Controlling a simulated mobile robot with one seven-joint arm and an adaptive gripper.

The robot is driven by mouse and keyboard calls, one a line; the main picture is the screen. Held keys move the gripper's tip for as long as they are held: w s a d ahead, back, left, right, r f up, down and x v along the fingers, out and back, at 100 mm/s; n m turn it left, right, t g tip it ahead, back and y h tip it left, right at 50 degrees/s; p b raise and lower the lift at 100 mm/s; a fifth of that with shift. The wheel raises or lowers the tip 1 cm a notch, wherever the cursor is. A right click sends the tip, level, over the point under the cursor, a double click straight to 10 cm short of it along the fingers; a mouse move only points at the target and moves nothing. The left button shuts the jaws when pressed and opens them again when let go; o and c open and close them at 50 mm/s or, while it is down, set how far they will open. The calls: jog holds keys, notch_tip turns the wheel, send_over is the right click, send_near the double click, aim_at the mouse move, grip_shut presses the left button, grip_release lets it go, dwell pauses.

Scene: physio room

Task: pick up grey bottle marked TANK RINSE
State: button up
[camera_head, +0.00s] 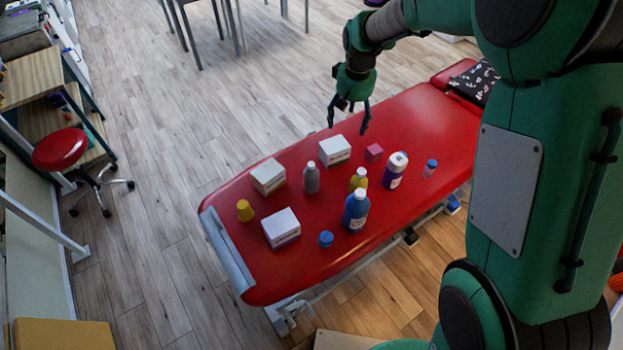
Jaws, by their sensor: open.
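A grey bottle (311,179) with a pale cap stands upright on the red treatment table (232,271), between two white boxes. Its marking is too small to read. My gripper (348,117) hangs above the far edge of the table, beyond the grey bottle and a little to its right in the picture. Its fingers point down, are spread open and hold nothing. The gripper is clearly apart from the bottle.
White boxes (268,177) (335,151) (281,228) stand around the bottle. A yellow bottle (358,181), blue bottle (356,211), white-purple bottle (395,171), pink cube (374,152), yellow cup (244,211) and blue item (326,239) are nearby. The table's right part is mostly bare.

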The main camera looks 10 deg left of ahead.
jog(key=w+a+f+n, duration=0.1)
jog(key=w+a+f, duration=0.2)
jog(key=a+f, duration=0.5)
jog(key=n+g, duration=0.1)
jog(key=g, duration=0.1)
send_over(311, 163)
jog(key=shift+h, duration=0.3)
notch_tip(311, 163, down, 15)
jog(key=shift+f+b, duration=0.1)
jog(key=shift+b, duration=0.25)
jog(key=shift+d, duration=0.1)
jog(key=shift+f, duration=4.25)
jog(key=shift+s+f, duration=0.2)
jog(key=shift+f, duration=2.4)
